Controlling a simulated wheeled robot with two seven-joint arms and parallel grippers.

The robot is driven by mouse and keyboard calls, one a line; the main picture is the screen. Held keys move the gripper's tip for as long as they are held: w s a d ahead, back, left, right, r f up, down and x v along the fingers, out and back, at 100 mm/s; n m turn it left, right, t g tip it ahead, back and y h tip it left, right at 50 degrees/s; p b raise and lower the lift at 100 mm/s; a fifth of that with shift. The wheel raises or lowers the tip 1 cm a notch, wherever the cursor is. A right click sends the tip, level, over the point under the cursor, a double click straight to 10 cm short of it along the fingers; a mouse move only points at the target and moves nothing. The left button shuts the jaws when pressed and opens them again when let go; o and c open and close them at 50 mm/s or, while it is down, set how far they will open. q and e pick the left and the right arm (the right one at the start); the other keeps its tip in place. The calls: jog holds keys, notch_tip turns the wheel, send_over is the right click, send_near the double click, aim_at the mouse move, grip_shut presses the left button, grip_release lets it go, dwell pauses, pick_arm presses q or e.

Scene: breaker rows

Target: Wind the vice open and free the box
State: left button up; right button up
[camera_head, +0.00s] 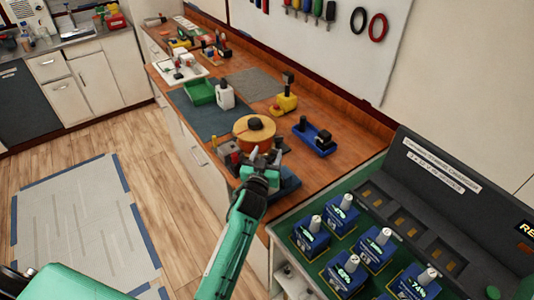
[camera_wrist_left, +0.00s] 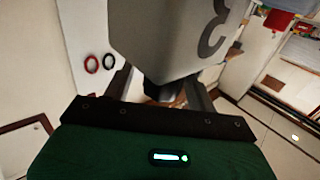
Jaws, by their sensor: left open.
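My left gripper (camera_head: 264,157) is open over the near end of the wooden bench, just in front of a round orange piece (camera_head: 241,127) with a black knob. A dark grey and red fixture (camera_head: 229,152) stands left of the gripper and a blue base (camera_head: 288,184) lies to its right, both partly hidden. I cannot tell which of these is the vice or the box. In the left wrist view a large grey block (camera_wrist_left: 170,35) marked "3" fills the upper middle, beyond the fingers; a dark part (camera_wrist_left: 165,92) shows between them. Contact cannot be told. My right gripper is not in view.
A blue tray with black parts (camera_head: 324,139), a yellow fixture (camera_head: 287,103), a white bottle (camera_head: 224,97) and a green bin (camera_head: 200,91) stand on the bench.

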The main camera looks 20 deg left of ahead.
pick_arm(q)
grip_shut()
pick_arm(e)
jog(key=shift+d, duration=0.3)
pick_arm(q)
jog(key=shift+w+d, duration=0.15)
dwell(0.3)
grip_release()
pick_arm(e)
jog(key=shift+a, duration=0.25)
